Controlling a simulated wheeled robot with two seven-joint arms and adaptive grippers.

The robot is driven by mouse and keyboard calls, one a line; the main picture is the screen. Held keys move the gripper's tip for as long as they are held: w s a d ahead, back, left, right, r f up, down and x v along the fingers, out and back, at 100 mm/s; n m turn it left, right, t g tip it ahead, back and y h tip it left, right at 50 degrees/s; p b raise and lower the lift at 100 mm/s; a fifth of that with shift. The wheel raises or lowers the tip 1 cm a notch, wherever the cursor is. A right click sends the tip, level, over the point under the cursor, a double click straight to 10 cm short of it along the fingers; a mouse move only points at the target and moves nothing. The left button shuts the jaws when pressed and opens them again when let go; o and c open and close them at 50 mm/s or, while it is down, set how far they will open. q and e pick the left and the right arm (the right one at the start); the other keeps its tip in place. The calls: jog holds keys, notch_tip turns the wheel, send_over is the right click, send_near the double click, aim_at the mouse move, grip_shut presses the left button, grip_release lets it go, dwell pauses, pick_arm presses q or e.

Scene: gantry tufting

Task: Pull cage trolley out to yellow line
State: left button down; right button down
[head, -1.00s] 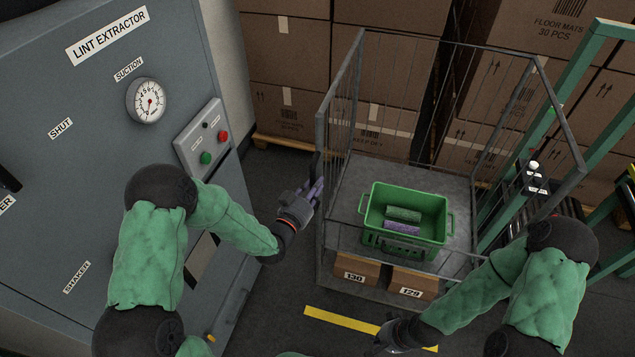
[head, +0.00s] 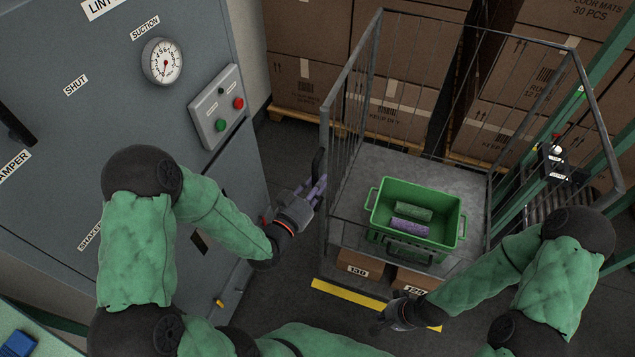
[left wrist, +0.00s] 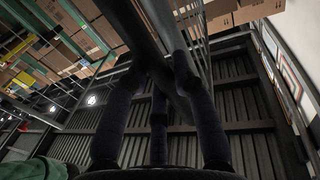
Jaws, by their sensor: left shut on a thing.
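The grey wire-sided cage trolley (head: 372,162) stands right of the grey machine. My left gripper (head: 318,187) is shut on the dark handle at its left side; in the left wrist view the fingers close around a dark bar (left wrist: 150,45). The yellow line (head: 348,292) runs on the floor along the trolley's near edge, with almost no gap seen between them. My right gripper (head: 393,318) is empty, low over the right part of the line; its fingers are too dark to tell open from shut.
The trolley carries a green crate (head: 377,194) with a green roll and a purple roll. Boxes marked 130 (head: 357,269) and 129 (head: 413,287) sit at its near edge. Stacked cartons (head: 395,105) stand behind. The machine (head: 100,100) is close on the left; green frames stand right.

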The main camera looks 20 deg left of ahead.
pick_arm(q)
jog(key=c, duration=1)
grip_release()
jog(key=shift+s, duration=0.1)
jog(key=v, duration=1.2)
